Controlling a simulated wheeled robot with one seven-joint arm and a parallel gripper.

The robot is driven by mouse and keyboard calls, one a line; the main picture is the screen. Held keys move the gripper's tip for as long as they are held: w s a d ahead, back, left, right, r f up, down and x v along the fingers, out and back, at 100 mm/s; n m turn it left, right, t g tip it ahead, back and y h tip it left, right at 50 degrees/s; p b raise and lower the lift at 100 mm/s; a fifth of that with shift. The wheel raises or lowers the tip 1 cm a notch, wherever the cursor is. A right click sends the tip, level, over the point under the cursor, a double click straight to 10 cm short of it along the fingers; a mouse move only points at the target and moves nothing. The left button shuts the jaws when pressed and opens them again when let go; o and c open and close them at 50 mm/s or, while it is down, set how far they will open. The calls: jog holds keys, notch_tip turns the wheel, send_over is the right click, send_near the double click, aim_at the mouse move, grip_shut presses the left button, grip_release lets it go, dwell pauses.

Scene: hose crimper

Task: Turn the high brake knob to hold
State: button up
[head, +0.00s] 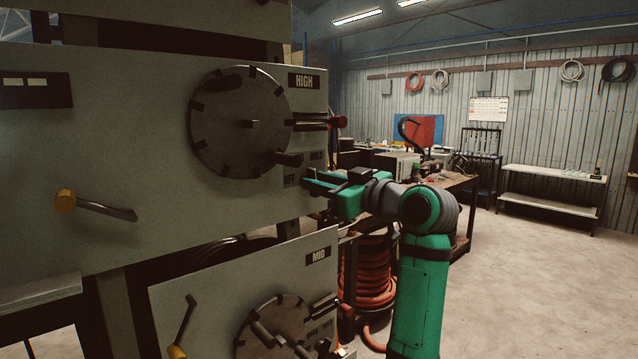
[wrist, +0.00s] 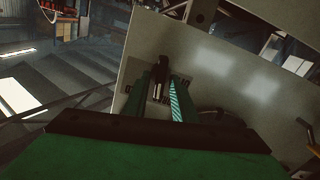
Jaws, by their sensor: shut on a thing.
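The HIGH panel (head: 130,140) is a pale upright plate with a large dark notched disc (head: 235,115). Small HOLD and OFF labels (head: 291,181) sit at its lower right. My green gripper (head: 309,182) reaches in from the right, with its fingertips at the panel beside these labels. In the wrist view, its two fingers stand on either side of the dark high brake knob (wrist: 160,76), and it is shut on it. In the head view the knob is mostly hidden by the fingers, and I cannot tell which label it points to.
Open floor (head: 540,270) lies to the right.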

jog(key=shift+w+d+m, duration=0.1)
jog(key=shift+m, duration=4.1)
jog(key=o, duration=0.7)
jog(key=shift+d, duration=0.1)
jog(key=v, duration=1)
jog(key=shift+s+d, duration=0.25)
jog(key=shift+s, duration=0.05)
